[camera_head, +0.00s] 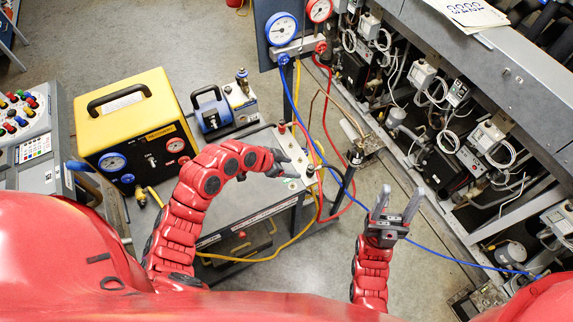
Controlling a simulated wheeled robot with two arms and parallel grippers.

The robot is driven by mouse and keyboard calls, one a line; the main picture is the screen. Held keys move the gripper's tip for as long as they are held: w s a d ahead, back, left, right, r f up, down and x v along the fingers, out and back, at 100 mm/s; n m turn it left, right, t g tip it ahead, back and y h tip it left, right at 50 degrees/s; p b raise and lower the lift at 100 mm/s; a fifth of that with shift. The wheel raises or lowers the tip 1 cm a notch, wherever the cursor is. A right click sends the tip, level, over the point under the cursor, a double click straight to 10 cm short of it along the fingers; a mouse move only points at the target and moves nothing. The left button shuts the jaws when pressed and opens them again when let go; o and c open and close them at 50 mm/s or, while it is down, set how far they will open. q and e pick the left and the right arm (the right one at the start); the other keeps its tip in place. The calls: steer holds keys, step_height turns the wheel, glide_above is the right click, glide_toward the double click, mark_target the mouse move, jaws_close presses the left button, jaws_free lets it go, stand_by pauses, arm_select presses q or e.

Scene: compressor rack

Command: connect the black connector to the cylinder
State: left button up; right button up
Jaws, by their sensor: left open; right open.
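My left gripper (291,164) is open over the right part of the grey cart top (262,192), near small upright fittings. I cannot tell whether it touches one. My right gripper (399,199) is open with its fingers pointing up the picture, over the floor right of the cart, holding nothing. A dark upright piece with a metal fitting (356,154) stands between the cart and the rack, with hoses near it. I cannot tell for sure which part is the black connector, or which is the cylinder.
A yellow unit (135,118) and a small blue pump (210,109) stand on the cart. A gauge board with a blue gauge (282,28) and red gauge (319,10) is behind. The compressor rack (455,125) fills the right.

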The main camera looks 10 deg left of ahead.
mark_target(307, 171)
arm_select(q)
steer(key=b+x, duration=0.6)
steer(key=x, duration=0.3)
steer(key=shift+a+f, duration=0.15)
steer(key=shift+w+d+f+b, duration=0.4)
steer(key=shift+d+b, duration=0.15)
steer(key=shift+b, duration=0.25)
jaws_close()
